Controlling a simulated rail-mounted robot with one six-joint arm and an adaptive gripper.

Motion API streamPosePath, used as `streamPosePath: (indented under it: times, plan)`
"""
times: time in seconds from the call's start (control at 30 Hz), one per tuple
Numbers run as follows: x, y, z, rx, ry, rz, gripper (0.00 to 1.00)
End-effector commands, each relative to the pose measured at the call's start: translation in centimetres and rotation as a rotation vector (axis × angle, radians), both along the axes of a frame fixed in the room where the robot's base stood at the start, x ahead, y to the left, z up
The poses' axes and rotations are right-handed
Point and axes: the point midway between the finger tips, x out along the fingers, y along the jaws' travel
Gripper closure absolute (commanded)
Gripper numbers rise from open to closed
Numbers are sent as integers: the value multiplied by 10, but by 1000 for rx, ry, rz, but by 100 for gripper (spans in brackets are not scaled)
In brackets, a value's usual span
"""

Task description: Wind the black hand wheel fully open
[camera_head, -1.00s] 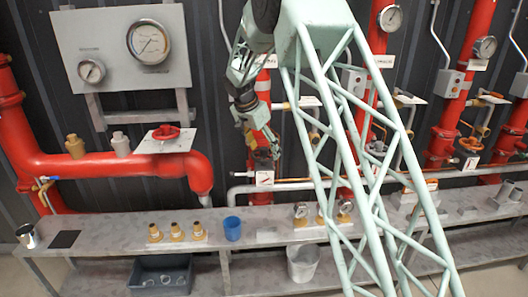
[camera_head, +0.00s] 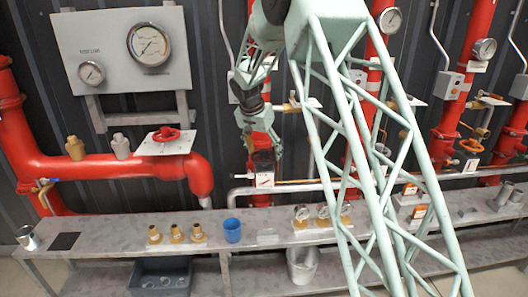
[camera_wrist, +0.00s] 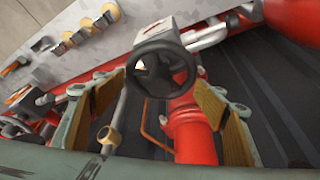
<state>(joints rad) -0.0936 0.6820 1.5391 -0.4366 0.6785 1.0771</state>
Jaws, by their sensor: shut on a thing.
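The black hand wheel (camera_wrist: 164,68) is in the upper middle of the wrist view, on a grey valve body with a red pipe below it. My gripper (camera_wrist: 162,84) has its two padded fingers on opposite sides of the wheel, tips at its rim, shut on it. In the head view my gripper (camera_head: 261,142) points down over the wheel (camera_head: 263,158), at the red riser left of my arm. The wheel is small and partly covered by my fingers there. I cannot tell how far the valve is open.
A red hand wheel (camera_head: 166,134) sits on the large red pipe at left. A grey bench (camera_head: 110,232) runs below with brass fittings (camera_head: 176,233), a blue cup (camera_head: 232,230) and gauges (camera_head: 301,214). A thin copper pipe (camera_wrist: 152,140) bends close beside the red pipe between my fingers.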

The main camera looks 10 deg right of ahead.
Motion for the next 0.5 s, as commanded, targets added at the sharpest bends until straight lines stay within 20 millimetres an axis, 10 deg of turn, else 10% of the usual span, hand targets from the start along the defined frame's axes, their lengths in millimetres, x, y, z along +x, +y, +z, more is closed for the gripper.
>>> streamPosePath:
  times: [0.5]
  plan:
    - [0, -2, 2, 0, 0, 236, 49]
